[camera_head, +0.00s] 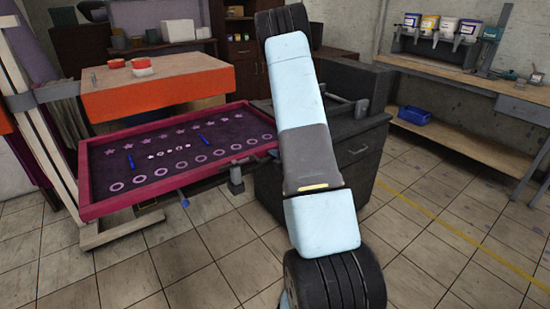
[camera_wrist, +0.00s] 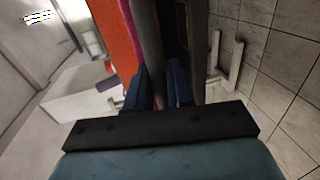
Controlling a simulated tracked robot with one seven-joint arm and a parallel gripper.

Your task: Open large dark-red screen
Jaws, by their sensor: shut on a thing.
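The large dark-red screen (camera_head: 84,180) is at the left in the head view, lying about flat below an orange-topped unit. Its dark purple mesh carries rows of pale stars and rings. My gripper (camera_wrist: 160,92) shows in the wrist view with its blue fingers on both sides of a dark grey bar (camera_wrist: 151,40), shut on it. A strip of the screen's dark-red edge (camera_wrist: 131,20) runs just left of that bar. Whether the bar belongs to the screen cannot be told. I cannot make out my gripper in the head view.
The orange unit (camera_head: 155,95) bears small red-and-white dishes. A dark cabinet (camera_head: 345,165) stands behind my arm. A wooden bench (camera_head: 470,85) with several ink pots and a blue bin (camera_head: 413,115) below is at the right. The tiled floor in front is clear.

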